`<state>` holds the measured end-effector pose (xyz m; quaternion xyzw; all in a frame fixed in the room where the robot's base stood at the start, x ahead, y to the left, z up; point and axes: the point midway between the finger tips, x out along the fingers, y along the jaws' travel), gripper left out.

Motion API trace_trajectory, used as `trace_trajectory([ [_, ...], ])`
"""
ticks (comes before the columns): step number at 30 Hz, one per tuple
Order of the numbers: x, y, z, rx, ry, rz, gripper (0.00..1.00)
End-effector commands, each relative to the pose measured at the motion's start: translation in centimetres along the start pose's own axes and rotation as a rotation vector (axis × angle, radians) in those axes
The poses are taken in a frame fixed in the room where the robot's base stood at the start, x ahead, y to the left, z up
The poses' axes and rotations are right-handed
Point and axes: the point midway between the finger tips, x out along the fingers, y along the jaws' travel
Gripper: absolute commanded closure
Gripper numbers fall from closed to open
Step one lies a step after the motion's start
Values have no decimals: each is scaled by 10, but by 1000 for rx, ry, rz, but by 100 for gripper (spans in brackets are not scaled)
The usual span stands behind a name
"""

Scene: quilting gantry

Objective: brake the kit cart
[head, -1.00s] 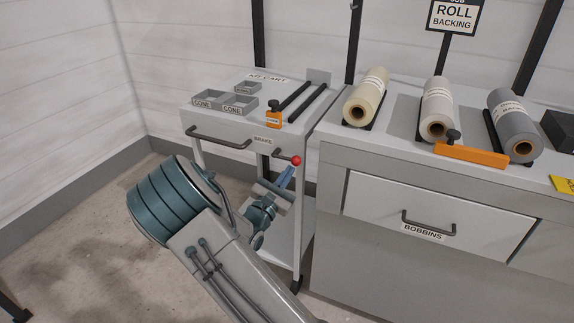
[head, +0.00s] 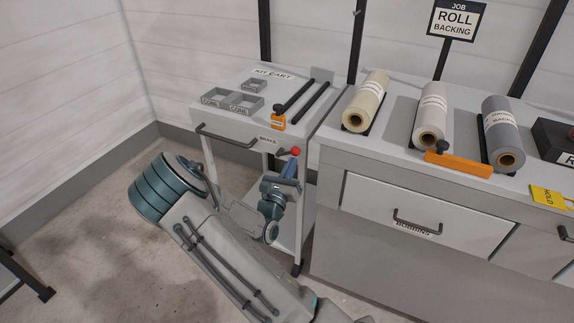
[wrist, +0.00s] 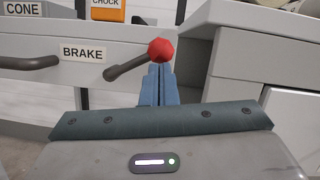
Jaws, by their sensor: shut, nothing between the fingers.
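The kit cart (head: 230,116) stands against the back wall, left of the counter. Its brake lever is a short dark bar (wrist: 125,68) with a red knob (head: 296,152), right of the BRAKE label (head: 268,139). In the wrist view the lever slopes up to the right, to the red knob (wrist: 161,50). My gripper (head: 291,166) is shut and empty. Its blue fingers (wrist: 159,75) point up right under the knob in the wrist view. I cannot tell whether they touch it.
An orange chock (head: 278,120), grey cone trays (head: 232,103) and two dark rods lie on the cart top. The cart's dark front handle (head: 226,138) is to the left. The counter (head: 345,160) with fabric rolls stands close on the right. Bare floor lies at left.

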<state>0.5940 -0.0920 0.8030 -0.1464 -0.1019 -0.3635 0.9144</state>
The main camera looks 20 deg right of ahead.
Motion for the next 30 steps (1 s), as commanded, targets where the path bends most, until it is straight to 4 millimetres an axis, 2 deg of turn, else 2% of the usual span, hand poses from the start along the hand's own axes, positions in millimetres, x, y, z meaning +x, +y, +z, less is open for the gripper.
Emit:
trace_trajectory([
  [12, 0, 0, -1, -1, -1, -2, 100],
  [17, -9, 3, -12, -3, 1, 2, 100],
  [21, -28, 8, -34, -4, 0, 5, 100],
  [24, -52, 9, -28, -1, -1, 8, 100],
  [30, -92, 5, -30, -4, 1, -2, 100],
])
